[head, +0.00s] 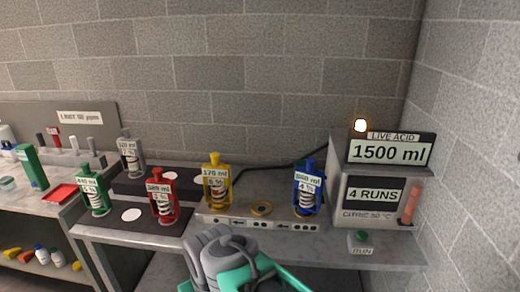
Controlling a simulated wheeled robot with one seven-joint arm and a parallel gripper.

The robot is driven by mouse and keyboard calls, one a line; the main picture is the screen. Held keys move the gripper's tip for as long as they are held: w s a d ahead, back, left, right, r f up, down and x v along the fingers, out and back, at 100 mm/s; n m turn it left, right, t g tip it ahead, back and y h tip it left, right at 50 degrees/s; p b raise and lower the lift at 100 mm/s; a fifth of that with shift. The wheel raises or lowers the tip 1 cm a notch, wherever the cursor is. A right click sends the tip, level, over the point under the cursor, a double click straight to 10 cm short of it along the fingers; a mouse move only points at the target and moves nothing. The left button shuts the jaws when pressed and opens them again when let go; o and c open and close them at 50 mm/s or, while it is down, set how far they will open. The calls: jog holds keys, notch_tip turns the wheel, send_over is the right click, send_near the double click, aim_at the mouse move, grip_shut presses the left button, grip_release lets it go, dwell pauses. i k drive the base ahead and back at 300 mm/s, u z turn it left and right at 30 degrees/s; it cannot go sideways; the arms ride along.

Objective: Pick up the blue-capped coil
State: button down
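The blue-capped coil (308,190) stands upright at the right end of a low pale fixture (282,225), just left of the grey machine. It has a blue cap, a blue frame, a dark coil and a white label with partly legible print. My gripper (225,248), grey and teal, is at the bottom middle, in front of the bench edge. It is to the left of the blue-capped coil, nearer the camera and apart from it. Its fingertips are not clear, so I cannot tell whether it is open or shut.
Yellow (216,185), red (162,197), green (92,195) and grey (130,155) capped coils stand to the left. A brass ring (262,208) lies on the fixture. The grey machine (375,185) reads "4 RUNS". A green button (361,236) sits in front of it.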

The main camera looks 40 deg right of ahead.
aim_at(308, 180)
jog(key=z, duration=1.5)
